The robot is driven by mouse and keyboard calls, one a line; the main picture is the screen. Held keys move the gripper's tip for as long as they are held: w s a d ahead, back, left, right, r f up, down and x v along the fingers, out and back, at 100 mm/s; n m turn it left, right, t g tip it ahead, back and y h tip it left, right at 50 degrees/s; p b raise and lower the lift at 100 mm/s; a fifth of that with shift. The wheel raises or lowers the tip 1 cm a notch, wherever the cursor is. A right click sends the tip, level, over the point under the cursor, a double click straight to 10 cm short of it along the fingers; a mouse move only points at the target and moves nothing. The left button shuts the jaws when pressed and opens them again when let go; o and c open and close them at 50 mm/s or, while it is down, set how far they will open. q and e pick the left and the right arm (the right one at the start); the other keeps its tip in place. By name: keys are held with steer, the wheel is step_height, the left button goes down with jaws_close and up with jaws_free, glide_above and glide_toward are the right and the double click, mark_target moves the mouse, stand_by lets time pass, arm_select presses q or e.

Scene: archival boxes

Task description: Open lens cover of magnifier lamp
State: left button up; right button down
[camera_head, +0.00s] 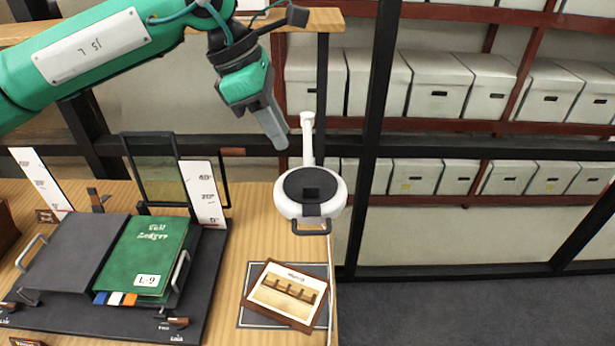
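The magnifier lamp (282,207) has a white round head on a white arm, standing over the right end of the wooden table. Its dark round lens cover (311,184) lies flat over the top of the head, and a dark handle (312,228) sticks out at the near side. My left gripper (280,143) hangs in the air behind and slightly left of the lamp head, near the white lamp arm, pointing down. I see no contact with the cover. Its fingers look close together, with nothing visible between them. My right gripper is out of view.
A green ledger (150,250) lies on a dark cradle (207,285) at left, with upright scale cards and a dark-framed panel (157,170) behind. A framed picture (286,294) lies below the lamp. The wooden table (258,218) ends just right of it. Shelves hold white boxes (437,85).

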arm_select(q)
steer(key=p, duration=0.3)
glide_toward(308, 182)
steer(key=s+d+f, duration=0.1)
steer(key=s+f, duration=0.1)
steer(key=s+d+f, duration=0.2)
steer(key=shift+d+f, duration=0.15)
steer(key=shift+f, duration=0.1)
steer(key=shift+d+f, duration=0.15)
steer(key=shift+f, duration=0.45)
jaws_close()
stand_by(0.4)
